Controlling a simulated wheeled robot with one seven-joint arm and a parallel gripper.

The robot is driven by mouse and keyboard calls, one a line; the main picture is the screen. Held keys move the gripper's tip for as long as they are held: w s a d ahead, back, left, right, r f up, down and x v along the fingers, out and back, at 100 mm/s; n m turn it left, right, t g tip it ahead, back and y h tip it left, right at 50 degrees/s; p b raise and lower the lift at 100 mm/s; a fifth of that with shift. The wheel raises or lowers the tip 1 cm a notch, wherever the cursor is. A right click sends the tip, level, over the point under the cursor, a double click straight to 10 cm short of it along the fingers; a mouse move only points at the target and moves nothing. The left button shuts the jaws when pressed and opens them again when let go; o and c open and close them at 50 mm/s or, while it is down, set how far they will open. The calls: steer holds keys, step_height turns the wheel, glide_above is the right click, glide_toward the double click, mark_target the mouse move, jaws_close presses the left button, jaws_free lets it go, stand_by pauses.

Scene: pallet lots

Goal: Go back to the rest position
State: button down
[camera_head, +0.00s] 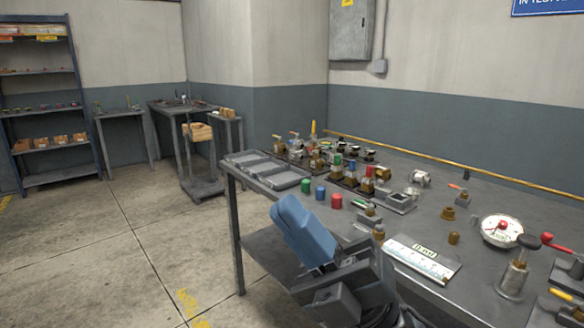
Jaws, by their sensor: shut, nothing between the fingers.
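Part of my own arm, a blue cover (305,232) with dark grey joint parts (345,290) below it, shows at the bottom middle. It stands in front of the near edge of a grey metal workbench (470,210). I make out no fingertips, so my gripper is not in view. The arm hides part of the bench's front edge and lower shelf.
The bench holds grey trays (262,168), green, blue and red caps (336,201), brass fittings, a white gauge (501,230) and a labelled plate (422,260). A shelf rack (45,100) and small tables (122,113) stand far left. Floor at left is clear.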

steer(key=s+d+f+m+t+h, duration=0.6)
steer(key=s+f+m+t+h, duration=0.15)
steer(key=m+h, duration=0.7)
steer(key=s+d+f+m+t+h, duration=0.75)
steer(key=m+h, duration=0.45)
steer(key=m, duration=0.6)
steer(key=s+d+f+g, duration=0.3)
steer(key=s+f, duration=0.1)
steer(key=s, duration=0.4)
steer(key=s+d+f+m+g, duration=0.1)
steer(key=s+d+f+g, duration=0.3)
steer(key=s, duration=0.5)
steer(key=shift+d+f+h+p, duration=0.15)
steer(key=shift+d+h+p, duration=0.1)
steer(key=shift+h+p, duration=0.15)
